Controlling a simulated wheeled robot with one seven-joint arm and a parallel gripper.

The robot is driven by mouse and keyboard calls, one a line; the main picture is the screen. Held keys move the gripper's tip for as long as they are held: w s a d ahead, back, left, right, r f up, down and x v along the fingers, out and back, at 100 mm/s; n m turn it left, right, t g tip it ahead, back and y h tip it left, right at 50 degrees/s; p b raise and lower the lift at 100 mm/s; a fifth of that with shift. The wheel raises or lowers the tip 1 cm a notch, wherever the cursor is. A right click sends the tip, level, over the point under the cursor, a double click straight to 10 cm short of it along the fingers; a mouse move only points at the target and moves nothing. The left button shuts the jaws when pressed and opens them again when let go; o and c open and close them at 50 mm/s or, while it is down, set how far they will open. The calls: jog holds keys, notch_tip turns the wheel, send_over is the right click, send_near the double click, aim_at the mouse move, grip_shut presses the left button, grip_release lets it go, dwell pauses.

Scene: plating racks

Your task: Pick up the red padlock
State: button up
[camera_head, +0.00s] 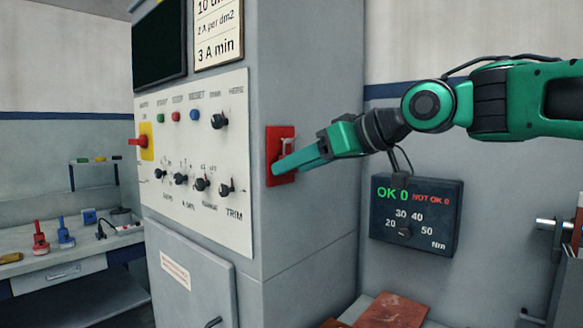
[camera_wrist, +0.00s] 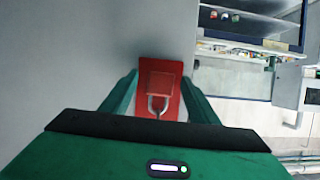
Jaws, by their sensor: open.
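The red padlock (camera_wrist: 161,84) shows in the wrist view in front of a red plate (camera_wrist: 171,65), its body above and its pale shackle below in that picture. In the head view the red plate (camera_head: 273,135) is on the side of the grey cabinet; my gripper hides most of the padlock there, leaving a pale bit of shackle in view. My gripper (camera_head: 276,168) is at the plate with its green fingers. In the wrist view my gripper (camera_wrist: 160,77) is open, one finger on each side of the padlock. I cannot tell whether the fingers touch it.
The grey cabinet (camera_head: 305,235) has a white control panel (camera_head: 195,215) with knobs and a red-yellow switch. A dark torque display (camera_head: 416,216) is on the wall at right. A bench (camera_head: 65,255) with small tools stands at far left.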

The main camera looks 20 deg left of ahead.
jog(key=shift+c, duration=0.6)
jog(key=c, duration=1.2)
jog(key=shift+o, duration=0.2)
jog(key=shift+r, duration=0.1)
jog(key=s+d, duration=0.3)
jog(key=d, duration=0.5)
jog(key=s+d+r, duration=0.1)
jog(key=s+d, duration=0.2)
jog(key=d, duration=0.5)
jog(key=shift+s+d+r, duration=0.15)
jog(key=shift+s+d, duration=0.1)
jog(key=shift+d, duration=0.15)
